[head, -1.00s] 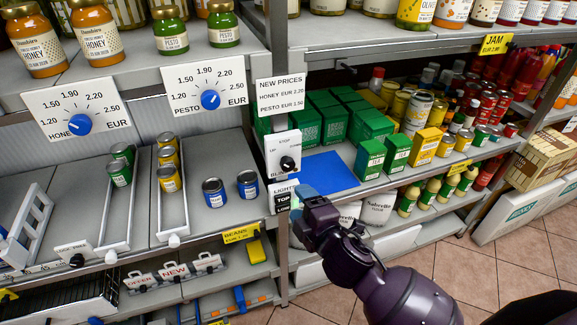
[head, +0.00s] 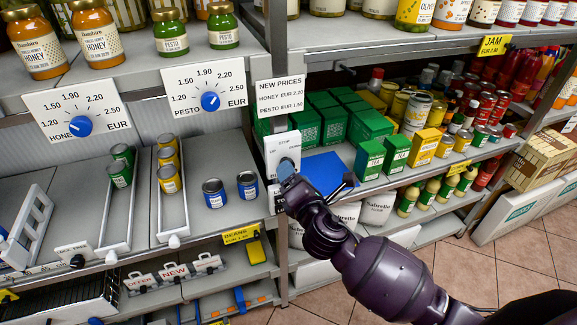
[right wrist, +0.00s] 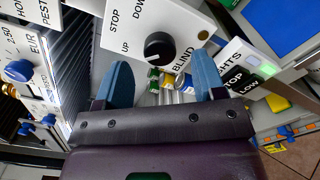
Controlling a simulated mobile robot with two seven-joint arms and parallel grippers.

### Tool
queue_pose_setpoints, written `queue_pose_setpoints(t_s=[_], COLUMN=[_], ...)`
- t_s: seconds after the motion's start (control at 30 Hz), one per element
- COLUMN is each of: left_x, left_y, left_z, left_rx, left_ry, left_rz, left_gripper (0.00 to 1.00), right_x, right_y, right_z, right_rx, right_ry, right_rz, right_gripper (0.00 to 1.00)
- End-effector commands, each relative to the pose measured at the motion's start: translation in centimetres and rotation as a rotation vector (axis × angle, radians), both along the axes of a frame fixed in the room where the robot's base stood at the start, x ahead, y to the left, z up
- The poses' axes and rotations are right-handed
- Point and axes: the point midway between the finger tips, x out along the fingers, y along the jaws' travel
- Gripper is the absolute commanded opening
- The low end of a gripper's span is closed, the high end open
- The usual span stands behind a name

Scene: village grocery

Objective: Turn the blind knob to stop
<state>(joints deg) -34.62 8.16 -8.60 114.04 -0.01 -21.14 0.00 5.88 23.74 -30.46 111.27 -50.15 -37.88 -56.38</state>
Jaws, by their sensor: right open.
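The black blind knob (right wrist: 160,47) sits on a white plate marked UP, STOP, DOWN and BLIND. The plate (head: 283,146) hangs on the shelf post in the head view, where my gripper hides the knob. My right gripper (head: 287,172) is in front of the lower part of the plate. In the right wrist view, my right gripper (right wrist: 162,63) is open, with one blue finger on each side of the knob's line. The knob appears just beyond the fingertips, and I see no contact. I cannot read clearly which mark it points at. My left gripper is not in view.
A lights panel (right wrist: 243,78) with TOP and LOW labels sits close beside the blind plate. A blue mat (head: 322,170) and green boxes (head: 370,160) are right of the post. Blue cans (head: 247,186) stand left of it.

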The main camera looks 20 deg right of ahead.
Motion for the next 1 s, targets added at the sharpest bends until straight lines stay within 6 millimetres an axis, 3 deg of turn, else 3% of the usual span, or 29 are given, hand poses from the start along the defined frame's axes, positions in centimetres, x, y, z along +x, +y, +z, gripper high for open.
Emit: queue_pose_setpoints(t_s=[0.1, 0.3, 0.67, 1.0], left_x=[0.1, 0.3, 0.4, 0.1], left_y=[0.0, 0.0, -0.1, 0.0], left_z=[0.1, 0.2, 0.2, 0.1], left_rx=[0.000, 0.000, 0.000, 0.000], left_ry=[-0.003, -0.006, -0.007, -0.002], left_rz=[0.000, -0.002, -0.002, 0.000], left_gripper=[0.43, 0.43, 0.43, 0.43], right_x=[1.8, 3.5, 3.8, 3.8], right_y=[0.1, 0.1, 0.1, 0.1], right_z=[0.1, 0.0, 0.0, 0.0], right_rx=[0.001, 0.002, 0.003, 0.003], right_ry=[-0.001, 0.001, 0.001, 0.001], right_rz=[0.001, 0.001, 0.001, 0.001], right_gripper=[0.63, 0.63, 0.63, 0.14])
